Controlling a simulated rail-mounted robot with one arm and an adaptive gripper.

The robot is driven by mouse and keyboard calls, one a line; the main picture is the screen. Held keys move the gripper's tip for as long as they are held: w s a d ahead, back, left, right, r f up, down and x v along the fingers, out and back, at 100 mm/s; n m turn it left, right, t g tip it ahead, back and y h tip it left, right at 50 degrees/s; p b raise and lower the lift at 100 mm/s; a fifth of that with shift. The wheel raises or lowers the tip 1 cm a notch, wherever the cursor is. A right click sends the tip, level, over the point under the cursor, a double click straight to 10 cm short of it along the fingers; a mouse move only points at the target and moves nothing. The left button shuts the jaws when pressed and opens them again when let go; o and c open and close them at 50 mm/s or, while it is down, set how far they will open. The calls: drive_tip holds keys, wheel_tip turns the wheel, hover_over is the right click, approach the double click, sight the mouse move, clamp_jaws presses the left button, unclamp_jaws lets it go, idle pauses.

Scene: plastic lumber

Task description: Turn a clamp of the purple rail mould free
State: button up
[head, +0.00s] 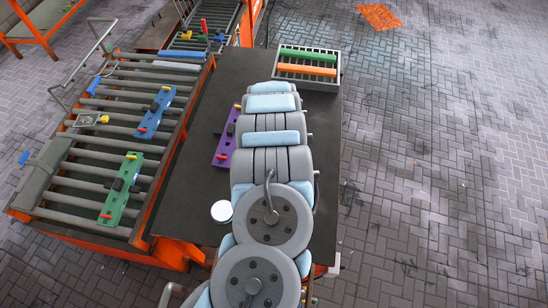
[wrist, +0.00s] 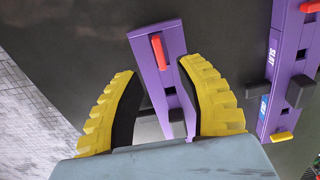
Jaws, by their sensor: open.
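My gripper (wrist: 157,70), with yellow ribbed fingers and black inner pads, is open in the wrist view. A purple mould (wrist: 170,76) lies between and beyond its fingers, with a red clamp (wrist: 159,51) near its far end. I cannot tell whether a finger touches it; its near part is hidden by my gripper. A second purple mould (wrist: 287,60), labelled SLAT, lies to the right, with a red clamp (wrist: 310,6), a yellow clamp (wrist: 282,136) and a dark block. In the head view my arm hides my gripper; one purple mould (head: 226,145) shows beside the arm on the dark table.
The dark table (head: 185,190) holds a white round item (head: 221,211) and a grey crate (head: 333,84) with green and orange bars. A roller conveyor (head: 75,185) at left carries a blue mould (head: 155,113) and a green mould (head: 121,189). The floor at right is clear.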

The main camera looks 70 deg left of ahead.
wheel_tip(320, 180, up, 6)
idle(0.5)
idle(0.6)
